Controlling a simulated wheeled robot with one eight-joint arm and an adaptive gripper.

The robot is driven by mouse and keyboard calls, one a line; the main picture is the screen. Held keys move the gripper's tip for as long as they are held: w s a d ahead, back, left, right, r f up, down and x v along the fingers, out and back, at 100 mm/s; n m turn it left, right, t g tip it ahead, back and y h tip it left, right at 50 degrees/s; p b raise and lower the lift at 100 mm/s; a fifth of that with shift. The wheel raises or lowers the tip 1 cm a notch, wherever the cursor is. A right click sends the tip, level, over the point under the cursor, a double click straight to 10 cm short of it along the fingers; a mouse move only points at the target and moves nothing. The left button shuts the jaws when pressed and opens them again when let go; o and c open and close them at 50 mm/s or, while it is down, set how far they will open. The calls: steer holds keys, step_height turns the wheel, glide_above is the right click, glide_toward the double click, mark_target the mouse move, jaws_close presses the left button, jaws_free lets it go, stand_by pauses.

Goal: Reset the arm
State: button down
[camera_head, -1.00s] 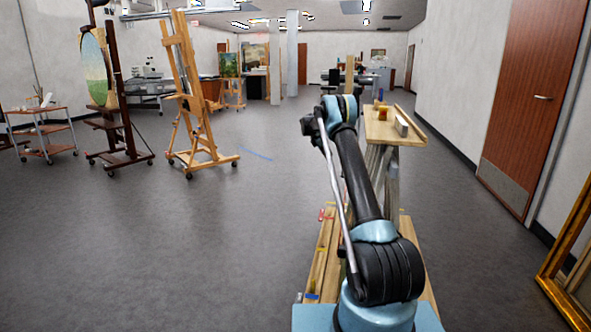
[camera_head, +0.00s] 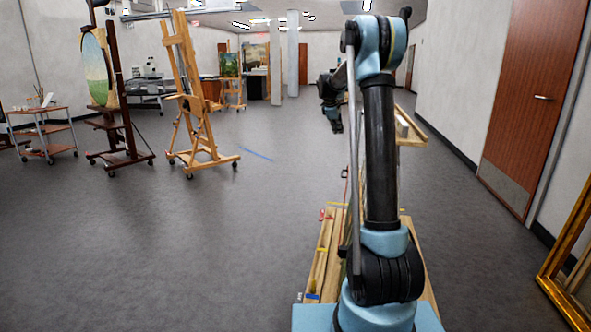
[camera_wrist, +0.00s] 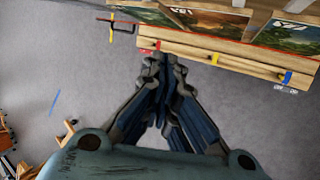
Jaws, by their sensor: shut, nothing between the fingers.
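My gripper (camera_wrist: 160,65) is shut and empty in the wrist view, its dark fingers meeting at the tips. It points down, with grey floor beneath it and a wooden rack just beyond the tips in the picture. In the head view my gripper (camera_head: 333,122) hangs small and dark at the left of my raised arm, in front of a wooden shelf. My arm stands upright from its base, with the elbow near the top of the picture.
The wooden rack (camera_wrist: 222,53) holds pictures and has coloured clamps. A wooden shelf (camera_head: 412,136) stands behind my arm. An easel (camera_head: 190,100), a small cart (camera_head: 50,133) and open floor (camera_head: 160,240) lie left. A door (camera_head: 525,100) and gilt frame (camera_head: 572,265) are right.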

steer(key=s+r+m+t+y, duration=0.15)
steer(key=s+m, duration=0.75)
steer(key=s, duration=2.3)
steer(key=s+f+m+g, duration=0.1)
steer(key=s+f, duration=0.5)
steer(key=s, duration=0.4)
steer(key=s+f+m+g+y, duration=0.1)
steer(key=s+f+m+g, duration=0.1)
steer(key=s+f, duration=0.5)
steer(key=s+a+f+m+g+y, duration=0.1)
steer(key=s+f, duration=0.5)
steer(key=s, duration=0.7)
steer(key=shift+s+f+m, duration=0.4)
steer(key=shift+m, duration=0.1)
steer(key=shift+g, duration=0.25)
